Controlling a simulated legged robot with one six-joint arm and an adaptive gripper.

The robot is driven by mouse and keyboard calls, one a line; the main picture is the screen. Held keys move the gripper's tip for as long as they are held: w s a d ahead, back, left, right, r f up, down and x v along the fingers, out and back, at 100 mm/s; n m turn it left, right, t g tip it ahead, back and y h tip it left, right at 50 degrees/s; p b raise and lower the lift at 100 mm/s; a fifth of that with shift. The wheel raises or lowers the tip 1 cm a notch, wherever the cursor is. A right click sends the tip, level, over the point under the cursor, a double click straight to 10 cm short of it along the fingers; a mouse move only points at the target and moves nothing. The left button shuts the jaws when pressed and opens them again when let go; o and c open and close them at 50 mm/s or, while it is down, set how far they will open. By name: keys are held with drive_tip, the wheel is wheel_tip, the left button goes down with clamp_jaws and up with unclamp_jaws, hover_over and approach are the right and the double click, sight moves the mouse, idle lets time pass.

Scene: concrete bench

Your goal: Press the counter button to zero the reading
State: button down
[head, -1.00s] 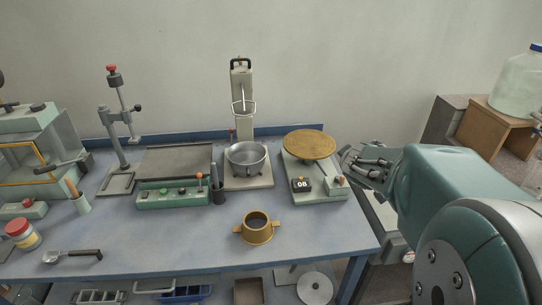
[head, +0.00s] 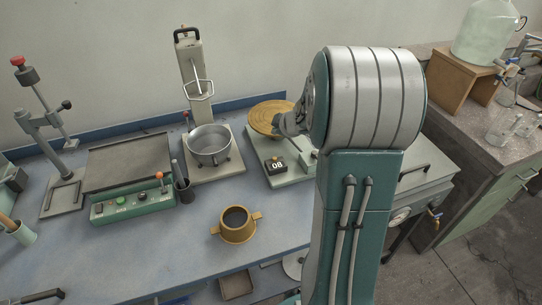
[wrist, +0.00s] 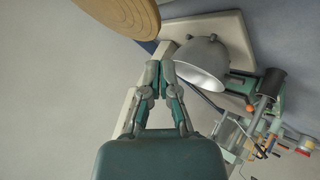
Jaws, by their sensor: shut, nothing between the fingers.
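The counter (head: 275,166) is a small black box reading 08, with an orange button (head: 275,157) on top. It stands at the front of a pale green device (head: 293,177) that carries a round wooden disc (head: 268,117). My gripper (head: 284,123) is beside the disc's right edge in the head view, above and behind the counter, partly hidden by my arm. In the wrist view my gripper (wrist: 160,66) is shut and empty, with the disc (wrist: 125,12) beyond it at the upper left. I cannot make out the counter in the wrist view.
A metal bowl (head: 209,143) on a stand is left of the device. A brass two-handled cup (head: 237,224) stands in front. A control box (head: 132,203) with buttons lies farther left. A wooden stand with a large glass bottle (head: 487,38) is at the right.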

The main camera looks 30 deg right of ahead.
sight(276, 159)
drive_tip(key=shift+f, duration=4.45)
drive_tip(key=shift+f, duration=0.3)
drive_tip(key=shift+f, duration=0.45)
drive_tip(key=shift+r, duration=0.85)
drive_tip(key=shift+r, duration=2.55)
